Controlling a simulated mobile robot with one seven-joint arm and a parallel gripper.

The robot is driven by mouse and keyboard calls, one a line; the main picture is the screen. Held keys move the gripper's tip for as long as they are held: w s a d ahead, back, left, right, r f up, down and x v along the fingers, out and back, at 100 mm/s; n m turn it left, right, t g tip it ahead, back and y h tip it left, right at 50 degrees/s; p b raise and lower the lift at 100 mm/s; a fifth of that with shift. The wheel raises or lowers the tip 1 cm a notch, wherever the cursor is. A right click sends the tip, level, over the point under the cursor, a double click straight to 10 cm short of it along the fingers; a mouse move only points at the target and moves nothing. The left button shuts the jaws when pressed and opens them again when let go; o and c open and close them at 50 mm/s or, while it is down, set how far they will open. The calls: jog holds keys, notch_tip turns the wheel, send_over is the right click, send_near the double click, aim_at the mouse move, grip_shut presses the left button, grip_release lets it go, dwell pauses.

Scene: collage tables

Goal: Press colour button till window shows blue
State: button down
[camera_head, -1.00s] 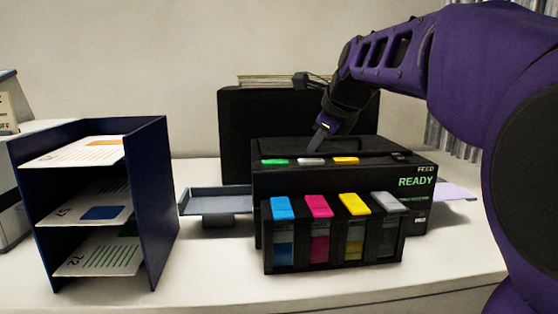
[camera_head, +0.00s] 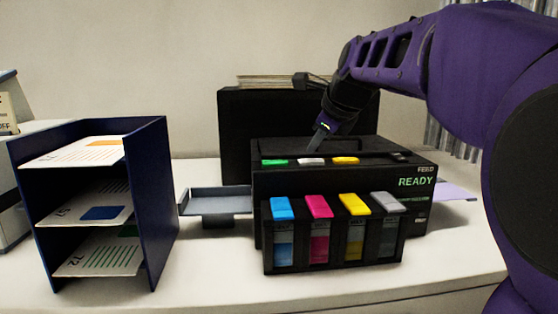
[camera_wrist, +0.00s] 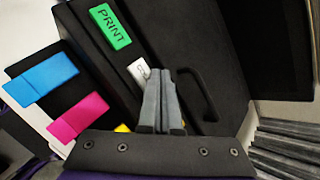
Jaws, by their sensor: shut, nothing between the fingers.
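The black printer (camera_head: 340,183) stands on the white table with a green READY display on its front. Along its top are a green PRINT button (camera_wrist: 110,27), a white button (camera_wrist: 138,72) and a yellow button (camera_head: 346,161). My gripper (camera_wrist: 158,72) is shut and empty, with its fingertips at the edge of the white button in the wrist view; whether they touch it I cannot tell. In the head view my gripper (camera_head: 316,148) points down behind the button row. The white button's label is partly hidden. No window clearly showing a selected colour is readable.
Ink tanks with blue (camera_head: 282,208), magenta (camera_head: 319,206), yellow (camera_head: 355,204) and grey (camera_head: 386,202) caps stand at the printer's front. A grey tray (camera_head: 215,201) juts out left. A navy paper rack (camera_head: 158,200) stands further left. A dark box (camera_head: 235,130) is behind.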

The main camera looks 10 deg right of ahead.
aim_at(314, 162)
jog(key=shift+f, duration=0.1)
dwell(0.3)
jog(key=shift+f, duration=0.35)
jog(key=shift+f, duration=0.5)
dwell(0.8)
jog(key=shift+r+p, duration=0.9)
jog(key=shift+r, duration=0.1)
notch_tip(314, 162, up, 5)
jog(key=p, duration=0.5)
